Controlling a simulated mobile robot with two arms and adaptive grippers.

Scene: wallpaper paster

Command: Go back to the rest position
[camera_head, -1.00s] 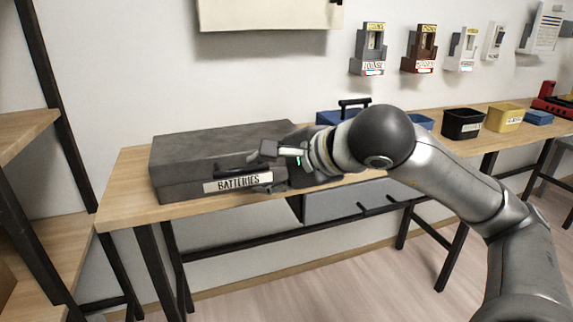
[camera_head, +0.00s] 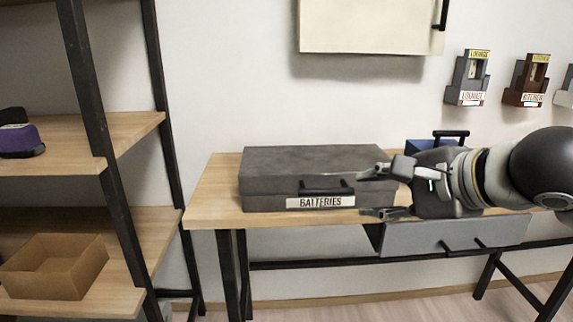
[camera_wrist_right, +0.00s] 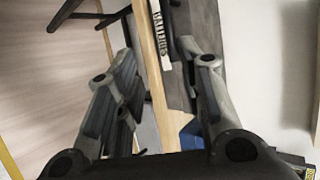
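My right gripper (camera_head: 368,193) reaches in from the right in the head view. Its two fingers are spread apart, one above the other, with nothing between them. It is in front of the right end of the closed grey box (camera_head: 268,183) labelled BATTERIES, right of the box's dark front handle (camera_head: 326,187). Whether a fingertip touches the box, I cannot tell. In the right wrist view the open fingers (camera_wrist_right: 158,58) show with the table edge and the BATTERIES label (camera_wrist_right: 160,40) between them. My left gripper is not in view.
The box stands on a wooden table (camera_head: 212,205) with a grey drawer (camera_head: 415,238) below. A shelf at left holds an open cardboard box (camera_head: 55,265) and a purple-black item (camera_head: 20,140). A blue bin (camera_head: 425,146) stands behind my gripper. Wall holders (camera_head: 468,82) hang at upper right.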

